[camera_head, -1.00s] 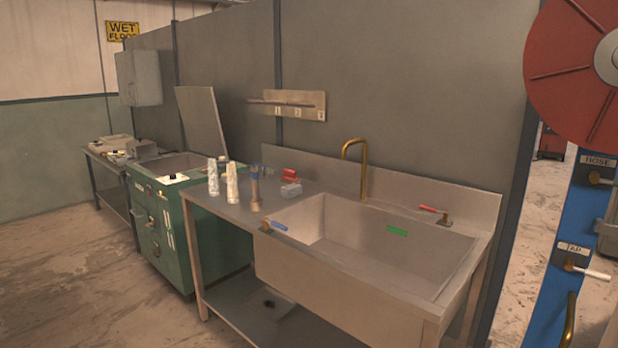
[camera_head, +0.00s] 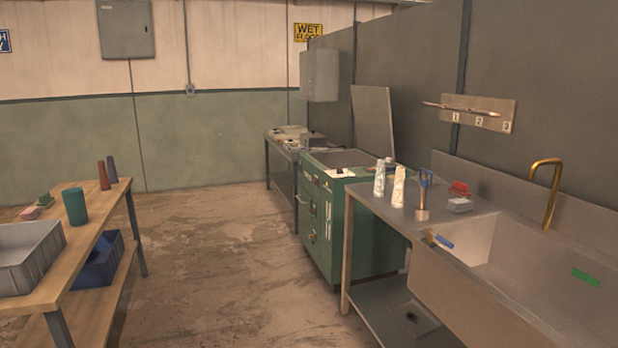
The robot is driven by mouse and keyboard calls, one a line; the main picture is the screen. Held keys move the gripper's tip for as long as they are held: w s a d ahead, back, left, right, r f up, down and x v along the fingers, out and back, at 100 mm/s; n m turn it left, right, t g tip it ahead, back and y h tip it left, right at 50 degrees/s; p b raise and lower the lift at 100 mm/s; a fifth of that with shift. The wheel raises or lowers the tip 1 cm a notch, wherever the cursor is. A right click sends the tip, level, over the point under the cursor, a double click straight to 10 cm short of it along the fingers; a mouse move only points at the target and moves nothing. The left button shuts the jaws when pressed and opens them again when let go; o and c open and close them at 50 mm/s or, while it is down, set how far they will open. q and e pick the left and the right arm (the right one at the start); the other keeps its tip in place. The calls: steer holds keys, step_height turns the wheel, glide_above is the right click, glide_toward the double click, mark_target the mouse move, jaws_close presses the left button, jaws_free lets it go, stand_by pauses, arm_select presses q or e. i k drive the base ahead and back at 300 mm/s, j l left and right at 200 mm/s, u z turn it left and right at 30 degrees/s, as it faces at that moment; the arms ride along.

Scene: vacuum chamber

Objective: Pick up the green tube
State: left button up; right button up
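A dark green cylinder (camera_head: 75,206), the closest match to a green tube, stands upright on the wooden table (camera_head: 88,262) at the left. A grey crate (camera_head: 22,262) is at its left, and two slim upright pieces, one brown (camera_head: 103,176) and one dark (camera_head: 112,170), stand behind it to the right. A small flat green piece (camera_head: 585,277) shows on the inner wall of the sink at the right; I cannot tell what it is. Neither of my grippers is in view.
A small pink block (camera_head: 30,213) and a green block (camera_head: 45,199) lie near the cylinder. A blue crate (camera_head: 100,262) sits on the table's lower shelf. A green cabinet (camera_head: 325,225) and a steel sink (camera_head: 450,290) line the right. The floor (camera_head: 220,260) between is clear.

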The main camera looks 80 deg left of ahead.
mark_target(380, 187)
steer(key=u, duration=2.1)
steer(key=i+z, duration=0.15)
steer(key=z, duration=0.15)
steer(key=i+j+z, duration=0.1)
steer(key=z, duration=0.25)
steer(key=i+j+z, duration=0.4)
steer(key=i+j, duration=0.15)
steer(key=j, duration=0.25)
steer(key=i+j, duration=0.25)
steer(key=j, duration=0.15)
steer(key=i+j, duration=0.25)
steer(key=i+j+z, duration=0.1)
steer(key=i+j, duration=0.15)
steer(key=j, duration=0.25)
steer(key=i+j, duration=0.25)
steer(key=j, duration=0.15)
steer(key=i+j, duration=0.2)
steer(key=j, duration=0.2)
steer(key=i+j, duration=0.25)
steer(key=j, duration=0.15)
steer(key=i+j+z, duration=0.1)
steer(key=i+j, duration=0.15)
steer(key=j, duration=0.15)
